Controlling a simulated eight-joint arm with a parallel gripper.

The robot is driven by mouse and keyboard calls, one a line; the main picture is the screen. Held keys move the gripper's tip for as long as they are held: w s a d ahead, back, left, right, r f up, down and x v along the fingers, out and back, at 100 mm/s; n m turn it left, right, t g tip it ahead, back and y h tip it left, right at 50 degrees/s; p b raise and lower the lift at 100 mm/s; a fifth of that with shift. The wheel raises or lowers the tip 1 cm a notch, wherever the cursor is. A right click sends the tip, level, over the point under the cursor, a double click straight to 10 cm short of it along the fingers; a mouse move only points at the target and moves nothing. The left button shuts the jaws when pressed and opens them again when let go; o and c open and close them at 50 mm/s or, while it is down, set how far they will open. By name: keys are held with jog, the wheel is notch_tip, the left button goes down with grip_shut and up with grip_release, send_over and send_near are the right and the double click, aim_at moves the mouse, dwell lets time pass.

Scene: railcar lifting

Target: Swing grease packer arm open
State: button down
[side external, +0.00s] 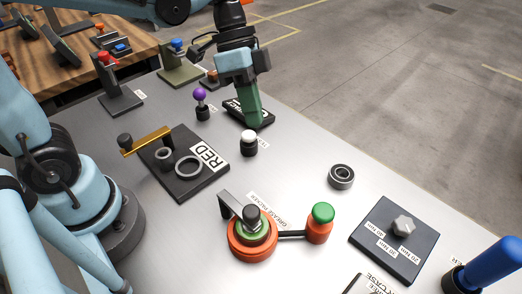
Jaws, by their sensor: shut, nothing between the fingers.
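The grease packer (252,245) has a round orange base with a green ring, on the front middle of the table. Its grey arm (236,205) lies across the top of the base, running from the upper left to a black knob (252,214) near the middle. A dark link joins the base to an orange canister (319,229) with a green lid.
A black RED plate (188,172) with rings and a brass bar stands left of the packer. A bearing ring (341,177), dark plate (391,247) and blue handle (494,265) are right.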

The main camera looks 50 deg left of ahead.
aim_at(238, 205)
jog(key=d+m+g, duration=0.1)
jog(key=m+g, duration=0.1)
jog(key=m, duration=0.1)
jog(key=d+m+g+h, duration=0.1)
jog(key=shift+w+d+r+m, duration=0.25)
jog(key=shift+d+r+m, duration=0.05)
jog(key=shift+d, duration=0.05)
jog(key=s+d+f, duration=0.4)
jog(key=f, duration=0.1)
jog(key=s+d+f, duration=0.2)
jog(key=s+f, duration=0.1)
jog(key=shift+s+d, duration=0.1)
dwell(0.3)
